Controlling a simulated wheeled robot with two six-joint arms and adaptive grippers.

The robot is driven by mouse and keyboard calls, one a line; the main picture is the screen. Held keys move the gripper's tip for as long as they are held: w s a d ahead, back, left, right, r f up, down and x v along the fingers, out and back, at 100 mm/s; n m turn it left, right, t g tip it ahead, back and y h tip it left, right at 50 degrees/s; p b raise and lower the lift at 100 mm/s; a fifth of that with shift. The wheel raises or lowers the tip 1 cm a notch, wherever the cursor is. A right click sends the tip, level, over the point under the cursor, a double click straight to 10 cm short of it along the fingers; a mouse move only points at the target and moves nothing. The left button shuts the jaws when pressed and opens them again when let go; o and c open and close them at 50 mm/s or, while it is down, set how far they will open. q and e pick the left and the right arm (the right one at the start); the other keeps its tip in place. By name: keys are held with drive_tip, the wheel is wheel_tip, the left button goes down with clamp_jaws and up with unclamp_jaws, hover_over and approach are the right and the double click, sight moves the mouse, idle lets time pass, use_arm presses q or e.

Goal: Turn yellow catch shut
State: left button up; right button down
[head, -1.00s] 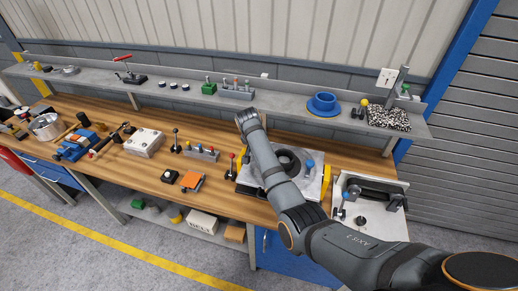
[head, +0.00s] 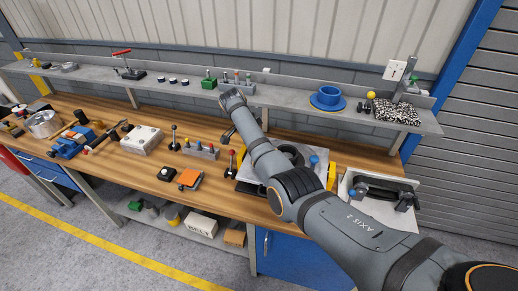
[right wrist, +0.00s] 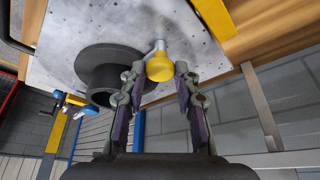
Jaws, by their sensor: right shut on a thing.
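The yellow catch (right wrist: 160,68) shows in the right wrist view as a round yellow knob on a pale metal stem, at the edge of a metal plate (right wrist: 195,30). My right gripper (right wrist: 158,74) is shut on the knob, with one finger on each side of it. A black ring-shaped hub (right wrist: 105,72) stands on the plate beside the knob. In the head view the plate (head: 250,171) is partly covered by my right arm, and the yellow catch cannot be made out there. My left gripper is in neither view.
A lever with a blue knob (head: 314,160) stands on the plate's right side. A red-knobbed lever (head: 231,162) stands left of it. A second fixture (head: 375,212) is at the right. A shelf (head: 290,97) with a blue flanged part (head: 328,98) runs behind.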

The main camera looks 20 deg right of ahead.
idle(0.3)
drive_tip(key=c, duration=1)
unclamp_jaws()
drive_tip(key=shift+a, duration=0.15)
drive_tip(key=v, duration=1.2)
drive_tip(key=shift+w, duration=0.1)
